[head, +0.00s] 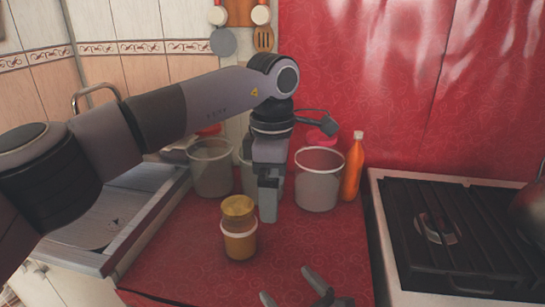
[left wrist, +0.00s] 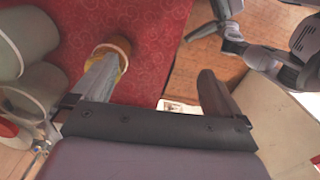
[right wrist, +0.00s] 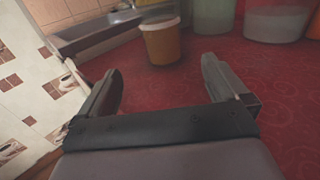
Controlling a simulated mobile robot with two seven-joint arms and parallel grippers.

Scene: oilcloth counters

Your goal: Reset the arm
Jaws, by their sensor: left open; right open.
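My left arm crosses the head view from the left, with its gripper (head: 268,205) pointing down just right of an orange jar (head: 239,243) on the red counter. In the left wrist view the left gripper (left wrist: 156,72) is open, its jaws well apart with nothing held. One finger covers part of the jar (left wrist: 120,46); I cannot tell whether they touch. My right gripper (head: 289,285) is at the bottom of the head view, low at the counter's front. The right wrist view shows its jaws (right wrist: 161,68) open and empty, with the jar (right wrist: 160,42) ahead of them.
Several clear canisters (head: 319,185) stand at the back of the red counter (head: 335,240), with an orange bottle (head: 353,168) beside them. A stove (head: 440,235) is at right, a sink (head: 95,225) at left. The counter right of the jar is mostly clear.

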